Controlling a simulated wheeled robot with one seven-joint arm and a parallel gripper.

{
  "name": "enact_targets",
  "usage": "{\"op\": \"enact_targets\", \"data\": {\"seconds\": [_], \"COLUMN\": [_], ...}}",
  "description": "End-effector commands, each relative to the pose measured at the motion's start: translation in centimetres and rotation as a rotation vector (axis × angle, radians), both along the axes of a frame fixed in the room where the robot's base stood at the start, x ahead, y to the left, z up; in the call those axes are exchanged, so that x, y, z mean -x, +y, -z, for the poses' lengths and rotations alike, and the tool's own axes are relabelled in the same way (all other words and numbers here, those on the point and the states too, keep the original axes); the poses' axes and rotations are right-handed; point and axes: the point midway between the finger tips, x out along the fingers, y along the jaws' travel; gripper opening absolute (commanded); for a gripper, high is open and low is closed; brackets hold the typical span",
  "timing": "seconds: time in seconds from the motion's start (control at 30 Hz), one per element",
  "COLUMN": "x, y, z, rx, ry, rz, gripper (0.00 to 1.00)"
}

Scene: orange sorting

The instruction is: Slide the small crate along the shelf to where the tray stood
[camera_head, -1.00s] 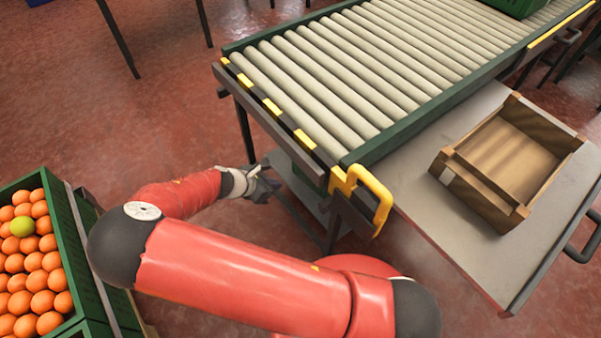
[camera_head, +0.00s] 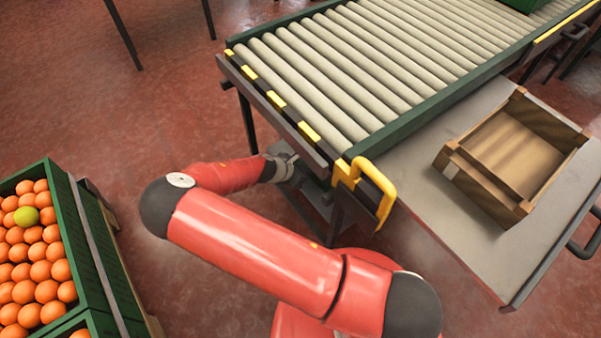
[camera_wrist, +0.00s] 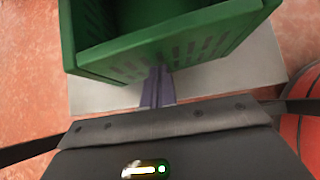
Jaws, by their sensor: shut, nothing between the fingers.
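The small green crate (camera_wrist: 187,46) fills the top of the wrist view, with slotted walls and an open, empty-looking inside. It stands on a pale grey shelf (camera_wrist: 235,80). My gripper (camera_wrist: 158,72) is shut and empty, its fingertips at the crate's near wall. I cannot tell whether they press on it or stop just short. In the head view my gripper (camera_head: 288,168) reaches in under the near end of the roller conveyor, and the crate is hidden there. No tray is in view on the visible part of the shelf.
The roller conveyor (camera_head: 350,65) stands above the shelf, with a yellow handle (camera_head: 376,190) at its corner. A wooden crate (camera_head: 510,160) sits on a grey side table (camera_head: 440,205). Crates of oranges (camera_head: 85,240) stand at the left. Red floor lies open between.

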Motion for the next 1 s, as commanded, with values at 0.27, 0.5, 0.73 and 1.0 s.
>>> {"op": "enact_targets", "data": {"seconds": [0.27, 0.5, 0.73, 1.0], "x": [-0.2, -3.1, -5.9, -6.6], "y": [-0.3, -4.6, -8.8, -9.6], "z": [0.0, 0.0, 0.1, 0.0], "rx": [0.000, 0.000, 0.000, 0.000], "ry": [0.000, -0.002, -0.001, 0.000], "rz": [0.001, 0.007, 0.005, 0.000], "gripper": [0.00, 0.00, 0.00, 0.00]}}
